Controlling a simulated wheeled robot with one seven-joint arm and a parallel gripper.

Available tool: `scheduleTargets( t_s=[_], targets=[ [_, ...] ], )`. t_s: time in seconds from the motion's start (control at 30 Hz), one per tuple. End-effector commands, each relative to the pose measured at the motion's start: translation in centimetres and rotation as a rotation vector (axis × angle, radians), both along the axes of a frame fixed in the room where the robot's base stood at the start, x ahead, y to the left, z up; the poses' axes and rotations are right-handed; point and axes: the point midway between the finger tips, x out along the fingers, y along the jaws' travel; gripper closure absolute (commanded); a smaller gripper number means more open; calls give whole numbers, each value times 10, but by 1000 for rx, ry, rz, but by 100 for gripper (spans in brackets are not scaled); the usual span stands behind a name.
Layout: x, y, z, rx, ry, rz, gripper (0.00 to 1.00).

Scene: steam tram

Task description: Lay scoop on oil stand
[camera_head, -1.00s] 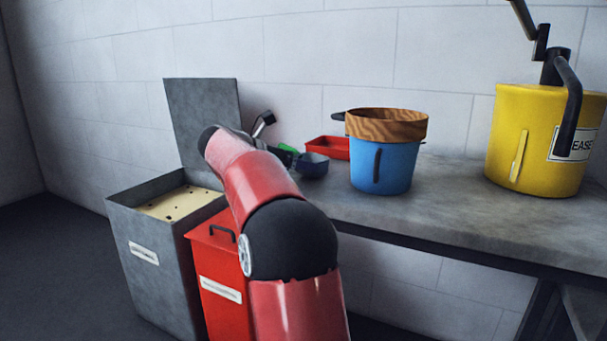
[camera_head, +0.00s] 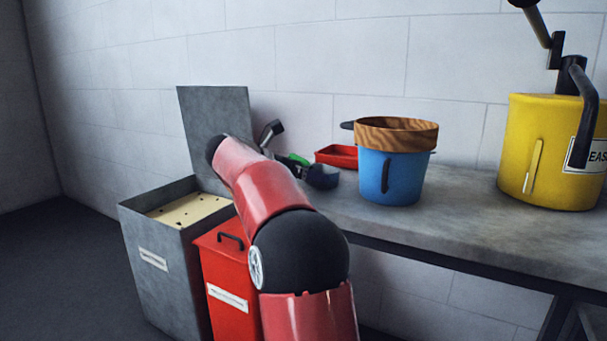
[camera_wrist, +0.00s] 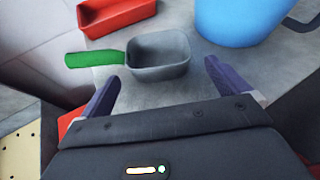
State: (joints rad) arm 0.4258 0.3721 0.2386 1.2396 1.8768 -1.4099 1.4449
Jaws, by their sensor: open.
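The scoop, with a grey, open box-like bowl (camera_wrist: 172,72) and a green handle (camera_wrist: 95,59), lies on the grey bench. Its handle points left in the wrist view. In the head view my arm mostly hides the gripper. No oil stand can be clearly identified.
A red tray (camera_head: 337,156) lies behind the scoop. A blue bucket (camera_head: 388,182) with a wood-patterned band stands to its right. A yellow grease drum (camera_head: 520,150) stands further right. Free bench (camera_head: 450,205) lies between. A grey bin (camera_head: 150,235) and red box (camera_head: 222,265) stand left.

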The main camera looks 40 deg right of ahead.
Motion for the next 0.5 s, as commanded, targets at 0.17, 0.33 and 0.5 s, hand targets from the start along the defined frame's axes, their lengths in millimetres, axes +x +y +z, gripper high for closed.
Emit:
scheduleTargets(
  t_s=[0.17, 0.33, 0.5],
  targets=[
    [3, 34, 14, 0, -3, 7, 0],
    [4, 68, 28, 0, -1, 6, 0],
    [5, 93, 38, 0, -1, 4, 0]
  ],
)
